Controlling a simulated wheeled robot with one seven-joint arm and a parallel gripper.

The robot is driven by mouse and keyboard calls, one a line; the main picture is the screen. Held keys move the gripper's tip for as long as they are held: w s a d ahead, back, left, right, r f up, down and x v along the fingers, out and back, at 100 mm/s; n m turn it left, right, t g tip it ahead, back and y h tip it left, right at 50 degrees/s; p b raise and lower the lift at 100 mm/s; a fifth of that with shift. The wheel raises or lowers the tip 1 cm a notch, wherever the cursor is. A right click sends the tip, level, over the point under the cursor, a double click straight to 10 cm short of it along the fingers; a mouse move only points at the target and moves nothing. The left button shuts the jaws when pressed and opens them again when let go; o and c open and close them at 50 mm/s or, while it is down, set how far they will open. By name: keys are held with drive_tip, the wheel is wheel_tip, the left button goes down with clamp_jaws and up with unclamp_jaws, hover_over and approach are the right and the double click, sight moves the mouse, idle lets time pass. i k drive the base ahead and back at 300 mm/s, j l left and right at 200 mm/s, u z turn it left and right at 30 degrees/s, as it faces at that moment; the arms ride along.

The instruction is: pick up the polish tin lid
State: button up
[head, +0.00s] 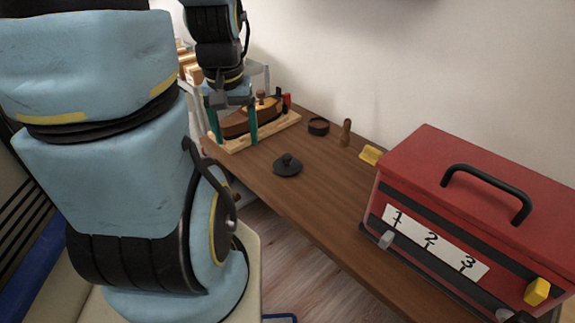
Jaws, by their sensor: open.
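The polish tin lid, a dark round disc with a knob on top (287,167), appears to be the black piece lying on the brown desk, near its front edge. A small dark open-looking round tin (318,127) stands behind it to the right. My gripper (235,138) points down at the left end of the desk, with its two teal fingers spread apart. It is left of and farther back than the lid, over a brown wooden piece on a board. Nothing shows held between the fingers, though the brown piece lies behind them.
The brown piece (265,116) sits on a pale wooden board (285,122). A wooden handle (346,132) and yellow block (370,155) lie at the back. A large red box (470,180) numbered 1, 2, 3 fills the right. The desk (325,195) is clear around the lid.

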sight(286, 167)
drive_tip(key=l+u, duration=0.3)
drive_tip(key=u, duration=0.15)
drive_tip(key=l+u, duration=0.3)
drive_tip(key=u, duration=0.15)
